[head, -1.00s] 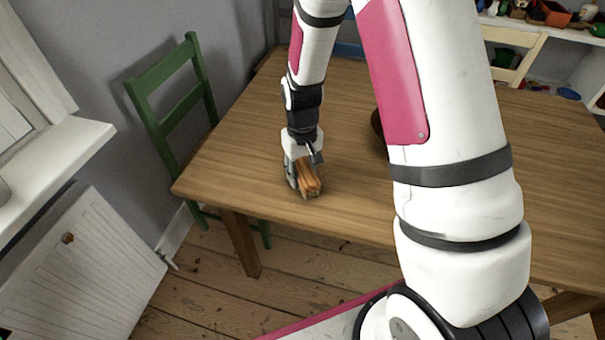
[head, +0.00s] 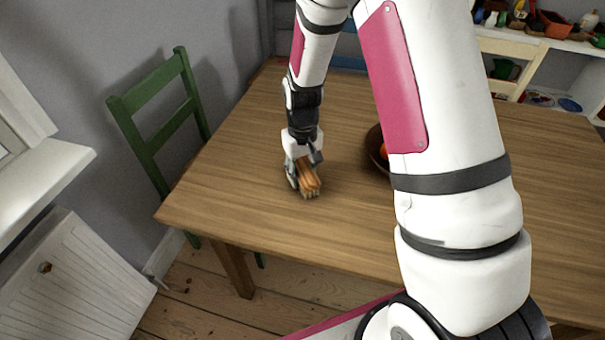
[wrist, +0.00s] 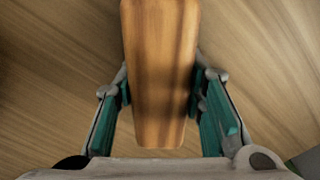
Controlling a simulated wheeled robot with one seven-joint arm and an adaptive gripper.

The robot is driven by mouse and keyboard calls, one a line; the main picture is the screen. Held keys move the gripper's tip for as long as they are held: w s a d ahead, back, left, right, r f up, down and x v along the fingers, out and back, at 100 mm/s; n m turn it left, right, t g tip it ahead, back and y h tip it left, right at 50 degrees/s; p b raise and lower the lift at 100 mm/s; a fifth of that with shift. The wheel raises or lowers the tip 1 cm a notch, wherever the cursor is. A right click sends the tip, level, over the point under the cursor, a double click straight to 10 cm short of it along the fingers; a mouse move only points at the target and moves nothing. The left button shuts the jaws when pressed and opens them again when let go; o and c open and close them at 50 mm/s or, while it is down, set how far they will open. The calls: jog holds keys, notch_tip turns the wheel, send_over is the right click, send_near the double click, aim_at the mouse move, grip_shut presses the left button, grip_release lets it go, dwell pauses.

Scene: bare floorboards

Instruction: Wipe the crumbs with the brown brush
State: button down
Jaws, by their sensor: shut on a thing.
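The brown brush (head: 308,178) is held in my gripper (head: 304,176) over the left part of the wooden table. Its pale bristles point down at the tabletop; whether they touch it I cannot tell. In the wrist view the brush's wooden back (wrist: 160,75) fills the gap between the two teal fingers of my gripper (wrist: 162,100), which is shut on it. I see no crumbs in either view; they may be too small to make out or hidden by the arm or brush.
The wooden table (head: 250,130) has clear room around the brush. A green chair (head: 160,120) stands at the table's left. Cluttered shelves (head: 540,40) are at the back right.

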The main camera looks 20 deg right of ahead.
aim_at(302, 168)
jog(key=r, duration=0.2)
jog(key=r+p, duration=0.1)
jog(key=shift+s+a+r, duration=0.1)
jog(key=shift+s+r, duration=0.1)
jog(key=shift+r, duration=0.2)
jog(key=shift+w+r+p, duration=0.1)
jog(key=shift+r+p, duration=1.4)
jog(key=shift+r, duration=0.85)
jog(key=shift+p, duration=0.8)
